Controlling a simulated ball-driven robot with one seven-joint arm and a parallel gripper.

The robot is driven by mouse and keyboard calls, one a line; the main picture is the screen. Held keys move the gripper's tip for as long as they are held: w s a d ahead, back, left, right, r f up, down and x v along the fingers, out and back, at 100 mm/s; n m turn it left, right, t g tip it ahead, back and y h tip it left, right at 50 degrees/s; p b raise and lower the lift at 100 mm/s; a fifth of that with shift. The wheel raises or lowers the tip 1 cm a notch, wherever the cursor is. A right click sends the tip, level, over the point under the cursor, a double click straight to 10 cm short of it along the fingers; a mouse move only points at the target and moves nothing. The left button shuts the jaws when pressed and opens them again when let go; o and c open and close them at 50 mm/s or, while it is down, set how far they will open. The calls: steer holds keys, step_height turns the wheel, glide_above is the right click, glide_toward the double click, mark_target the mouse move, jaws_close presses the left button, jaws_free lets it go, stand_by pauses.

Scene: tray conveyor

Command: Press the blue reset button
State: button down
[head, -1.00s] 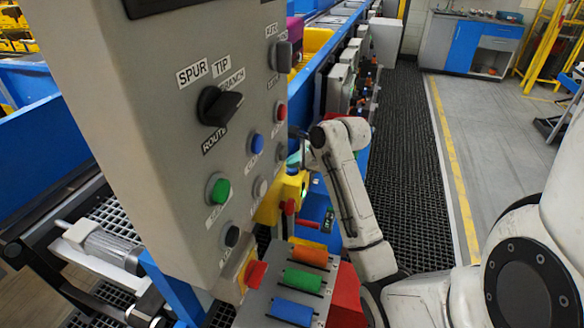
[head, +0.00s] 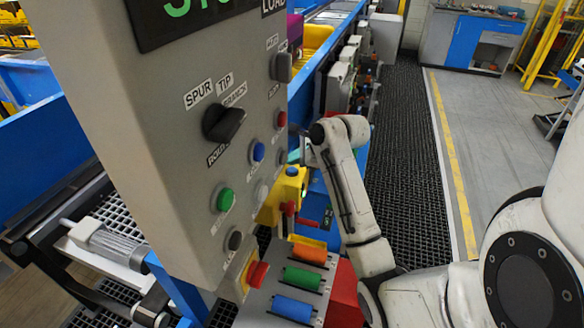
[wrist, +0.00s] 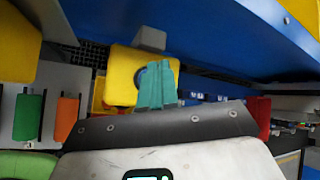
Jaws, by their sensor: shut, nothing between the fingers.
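A yellow box (head: 278,205) stands beyond the control panel's right edge, with a blue button (head: 292,171) on its top. Another blue button (head: 257,151) is on the panel face; I cannot read its label. My gripper (head: 293,157) shows small in the head view, just above the yellow box. In the wrist view, my teal fingers (wrist: 156,76) are shut and empty in front of the yellow box (wrist: 123,64). They partly cover a dark round button (wrist: 140,78) on it. I cannot tell whether the fingertips touch the button.
The grey control panel (head: 165,120) stands close left of my arm, with a black rotary knob (head: 223,123), a green button (head: 222,199) and a red one (head: 281,119). Orange, green and blue rollers (head: 293,308) lie below. A dark mat (head: 408,150) is clear at right.

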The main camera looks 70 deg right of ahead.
mark_target(294, 171)
steer(key=shift+r+p, duration=2.15)
steer(key=shift+p, duration=0.4)
steer(key=shift+r, duration=0.75)
